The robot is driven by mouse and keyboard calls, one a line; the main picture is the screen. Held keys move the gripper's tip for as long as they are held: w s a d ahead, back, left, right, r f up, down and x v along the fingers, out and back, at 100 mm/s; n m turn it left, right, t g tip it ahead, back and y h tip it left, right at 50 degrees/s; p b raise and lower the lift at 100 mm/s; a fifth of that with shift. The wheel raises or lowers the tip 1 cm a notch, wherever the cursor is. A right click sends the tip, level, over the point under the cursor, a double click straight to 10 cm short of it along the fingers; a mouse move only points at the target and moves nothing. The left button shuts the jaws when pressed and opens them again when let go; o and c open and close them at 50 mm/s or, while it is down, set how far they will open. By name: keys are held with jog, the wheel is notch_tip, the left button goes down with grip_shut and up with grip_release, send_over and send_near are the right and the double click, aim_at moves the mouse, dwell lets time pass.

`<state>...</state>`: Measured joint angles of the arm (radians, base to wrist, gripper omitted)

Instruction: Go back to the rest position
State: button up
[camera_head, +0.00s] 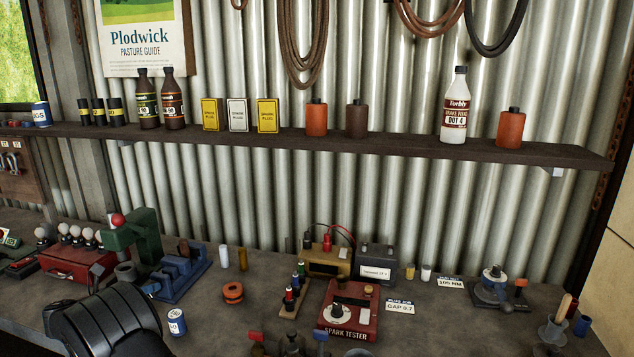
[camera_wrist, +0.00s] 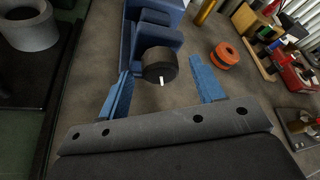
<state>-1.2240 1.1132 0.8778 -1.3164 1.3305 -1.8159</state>
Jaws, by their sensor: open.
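My gripper (camera_wrist: 161,68) shows in the wrist view with its two blue fingers spread wide apart. A dark round cylinder (camera_wrist: 160,62) with a small white mark shows between the fingertips, with a gap to each finger. It is at the near end of a blue vise (camera_wrist: 150,22); I cannot tell whether it is part of the vise. The blue vise stands on the bench at the left in the head view (camera_head: 182,276). In the head view my black arm fills the lower left, and the fingers cannot be made out there.
A green press (camera_head: 135,235) and a red box (camera_head: 75,262) stand left of the vise. An orange spool (camera_head: 233,292), a red spark tester (camera_head: 347,312) and a blue-white can (camera_head: 177,322) are on the bench. A shelf (camera_head: 400,147) with bottles runs above.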

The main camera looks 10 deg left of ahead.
jog(key=shift+x, duration=0.8)
jog(key=shift+s+r+m+y, duration=0.15)
jog(key=shift+m+y, duration=0.25)
jog(key=shift+m, duration=0.2)
jog(key=m+y, duration=0.2)
jog(key=m, duration=0.1)
jog(key=shift+d+m+y, duration=0.2)
jog(key=shift+m+y, duration=0.1)
jog(key=m+y, duration=0.2)
jog(key=m, duration=0.1)
jog(key=shift+d, duration=0.1)
jog(key=shift+m+y, duration=0.9)
jog(key=shift+m, duration=0.4)
jog(key=shift+t, duration=0.3)
